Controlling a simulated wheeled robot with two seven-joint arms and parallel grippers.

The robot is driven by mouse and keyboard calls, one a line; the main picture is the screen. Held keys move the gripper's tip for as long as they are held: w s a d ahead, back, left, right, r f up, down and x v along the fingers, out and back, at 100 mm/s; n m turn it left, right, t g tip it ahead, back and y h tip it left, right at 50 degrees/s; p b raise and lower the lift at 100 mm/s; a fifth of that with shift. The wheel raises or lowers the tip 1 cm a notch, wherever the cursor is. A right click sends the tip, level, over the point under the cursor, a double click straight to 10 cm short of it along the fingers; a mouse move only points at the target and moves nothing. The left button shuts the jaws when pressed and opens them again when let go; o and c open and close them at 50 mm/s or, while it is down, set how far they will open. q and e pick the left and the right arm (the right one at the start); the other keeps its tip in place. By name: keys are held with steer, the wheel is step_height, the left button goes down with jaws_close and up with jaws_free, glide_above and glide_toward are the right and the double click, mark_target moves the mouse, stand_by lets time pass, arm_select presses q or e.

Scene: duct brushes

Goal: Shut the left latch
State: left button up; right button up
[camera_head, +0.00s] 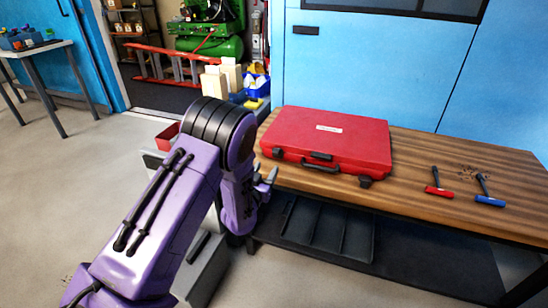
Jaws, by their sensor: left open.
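A red case (335,133) lies with its lid down on the wooden bench (420,180). Its black handle (320,166) is on the front side, below a small black piece at the lid's edge. The left latch (277,152) is a small dark piece at the front left. The right latch (365,181) is at the front right and sticks out low. Whether either latch is fastened is too small to tell. My left gripper (265,174) is open and empty, just in front of the bench edge, below and left of the left latch, apart from it. My right gripper is out of view.
A red-handled tool (437,188) and a blue-handled tool (488,196) lie on the bench to the right. A dark shelf (325,225) is under the bench. Blue cabinets (370,75) stand behind it. A red bin (168,136) is left of the bench.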

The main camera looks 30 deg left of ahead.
mark_target(275, 152)
arm_select(q)
steer(key=x, duration=0.8)
steer(key=shift+w+a+f, duration=0.15)
steer(key=shift+w, duration=0.15)
jaws_close()
steer(key=p, duration=0.1)
steer(key=r+g+p, duration=0.1)
steer(key=p, duration=0.1)
steer(key=shift+w+r+p, duration=0.2)
steer(key=shift+r+p, duration=0.1)
steer(key=shift+w+g+p, duration=0.1)
steer(key=shift+g+p, duration=0.25)
steer(key=shift+g, duration=0.15)
steer(key=shift+a+f, duration=0.1)
steer(key=shift+f, duration=0.25)
